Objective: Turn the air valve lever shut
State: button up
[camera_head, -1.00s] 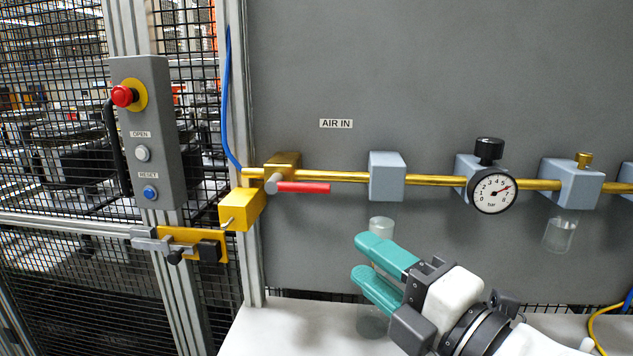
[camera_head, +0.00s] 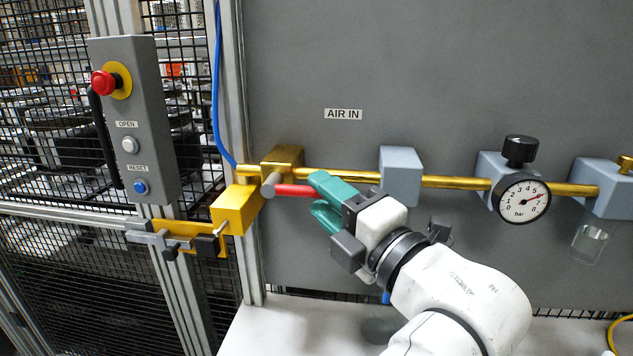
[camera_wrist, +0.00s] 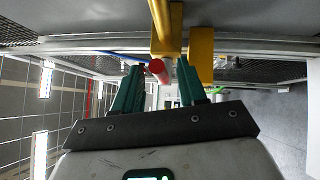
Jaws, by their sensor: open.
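The red valve lever (camera_head: 293,190) points right from the grey hub of the brass valve (camera_head: 284,158), roughly along the brass pipe under the AIR IN label (camera_head: 343,114). My gripper (camera_head: 318,198) is at the lever's free end, with its teal fingers open. In the wrist view the lever's round red end (camera_wrist: 157,66) lies between the two open teal fingers (camera_wrist: 157,80). I cannot tell whether either finger touches it. In the head view the upper finger hides the lever's tip.
A yellow block and latch (camera_head: 238,210) sit on the fence post just left of the valve. A control box with a red button (camera_head: 104,83) hangs further left. A grey pipe block (camera_head: 401,175) and a pressure gauge (camera_head: 522,198) stand to the right. A pale bench (camera_head: 290,325) lies below.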

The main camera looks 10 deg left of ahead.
jog(key=shift+x, duration=1.2)
jog(key=shift+c, duration=0.3)
grip_shut()
